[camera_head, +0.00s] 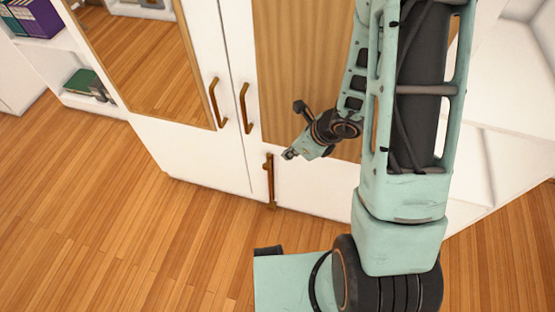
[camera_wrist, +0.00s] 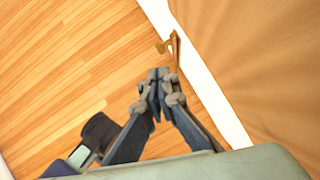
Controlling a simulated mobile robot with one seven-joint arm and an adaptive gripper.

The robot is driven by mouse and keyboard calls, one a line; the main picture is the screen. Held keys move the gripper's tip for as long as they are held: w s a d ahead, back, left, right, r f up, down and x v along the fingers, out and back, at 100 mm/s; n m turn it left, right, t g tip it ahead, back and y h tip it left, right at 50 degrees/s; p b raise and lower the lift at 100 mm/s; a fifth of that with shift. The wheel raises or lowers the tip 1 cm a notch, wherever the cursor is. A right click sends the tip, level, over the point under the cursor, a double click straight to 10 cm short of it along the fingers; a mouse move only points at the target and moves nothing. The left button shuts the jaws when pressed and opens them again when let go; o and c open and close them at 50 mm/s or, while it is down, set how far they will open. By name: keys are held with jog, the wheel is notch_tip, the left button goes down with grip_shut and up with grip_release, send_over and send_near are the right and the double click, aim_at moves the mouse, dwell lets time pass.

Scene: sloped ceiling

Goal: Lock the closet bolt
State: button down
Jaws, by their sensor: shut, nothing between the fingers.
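The closet (camera_head: 205,160) has two white doors with a vertical seam between them. A brown-gold bolt (camera_head: 270,182) stands upright low on the right door, just right of the seam. My gripper (camera_head: 288,155) is shut and empty, close to the bolt's upper end and slightly to its right. In the wrist view the shut fingertips (camera_wrist: 160,74) point at a gold piece, apparently the bolt (camera_wrist: 177,48), just beyond them. I cannot tell whether the fingertips touch it. The bolt's exact position is too small to read.
Two curved handles, the left (camera_head: 215,103) and the right (camera_head: 245,108), stick out above the bolt. Shelves (camera_head: 75,95) with books stand at left. The wooden floor (camera_head: 120,230) in front is clear.

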jog(key=b+x, duration=0.4)
jog(key=x, duration=0.9)
jog(key=shift+w+a+f, duration=0.15)
jog(key=shift+f, duration=0.1)
notch_tip(320, 180, down, 5)
jog(key=b, duration=0.5)
jog(key=shift+r, duration=0.25)
jog(key=p, duration=0.6)
send_near(268, 167)
jog(key=s+d, duration=0.1)
jog(key=s+d+r, duration=0.1)
jog(key=shift+d+r, duration=0.35)
